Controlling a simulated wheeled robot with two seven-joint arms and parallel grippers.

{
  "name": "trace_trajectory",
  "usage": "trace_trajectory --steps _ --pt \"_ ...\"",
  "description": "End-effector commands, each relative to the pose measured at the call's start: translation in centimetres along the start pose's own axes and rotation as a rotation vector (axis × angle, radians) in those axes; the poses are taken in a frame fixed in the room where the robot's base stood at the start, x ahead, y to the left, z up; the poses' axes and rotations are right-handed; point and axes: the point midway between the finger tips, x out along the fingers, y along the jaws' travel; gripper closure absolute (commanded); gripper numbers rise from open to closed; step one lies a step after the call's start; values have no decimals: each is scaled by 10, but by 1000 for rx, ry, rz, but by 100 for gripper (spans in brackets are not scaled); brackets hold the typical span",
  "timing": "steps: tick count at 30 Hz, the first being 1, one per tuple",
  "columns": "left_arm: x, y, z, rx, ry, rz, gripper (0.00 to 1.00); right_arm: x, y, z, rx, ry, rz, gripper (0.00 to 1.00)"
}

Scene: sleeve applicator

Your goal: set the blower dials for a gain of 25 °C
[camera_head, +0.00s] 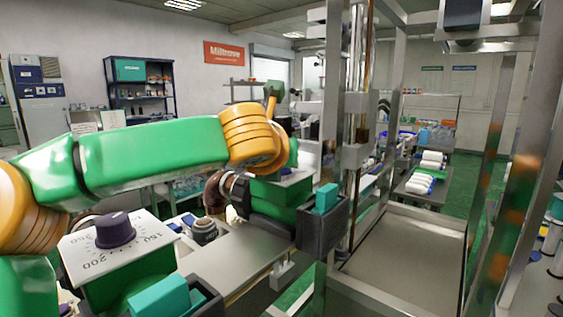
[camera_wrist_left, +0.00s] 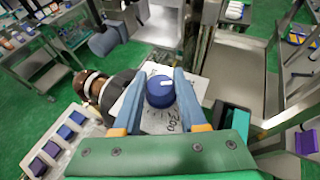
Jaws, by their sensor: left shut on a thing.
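A blue dial knob (camera_wrist_left: 160,91) sits on a white dial plate (camera_wrist_left: 152,124) marked with numbers, 200 being readable. My left gripper (camera_wrist_left: 165,77) is shut on this knob, one finger on each side. The knob's pointer setting cannot be read. In the head view my left arm reaches across to the far green blower (camera_head: 280,195); its knob and my fingers are hidden there. A nearer dial with a dark purple knob (camera_head: 115,231) stands on a white plate (camera_head: 85,258) at lower left, with 200 and 150 readable. My right gripper is not in view.
A dark bin with a teal block (camera_head: 326,197) is fixed beside the far blower, close to a metal frame (camera_head: 345,140). A brown hose (camera_head: 216,190) lies left of the blower. Another teal block (camera_head: 160,298) is in front. A grey tray surface (camera_head: 405,250) is clear at right.

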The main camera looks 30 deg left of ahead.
Motion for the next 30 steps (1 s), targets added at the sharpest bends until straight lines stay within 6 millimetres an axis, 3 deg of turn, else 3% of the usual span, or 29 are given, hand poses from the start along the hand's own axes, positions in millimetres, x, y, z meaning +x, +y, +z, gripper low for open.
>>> trace_trajectory --steps 5,11,17,24,30 --pt "0 1 1 40 -4 -115 100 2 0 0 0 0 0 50" --pt "-2 1 6 108 -5 -287 100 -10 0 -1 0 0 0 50" --pt "-4 1 11 178 -2 -463 100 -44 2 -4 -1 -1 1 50" --pt "-4 1 14 260 -2 -671 100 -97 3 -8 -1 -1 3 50" --pt "-1 2 8 334 2 -833 100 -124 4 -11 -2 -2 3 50"
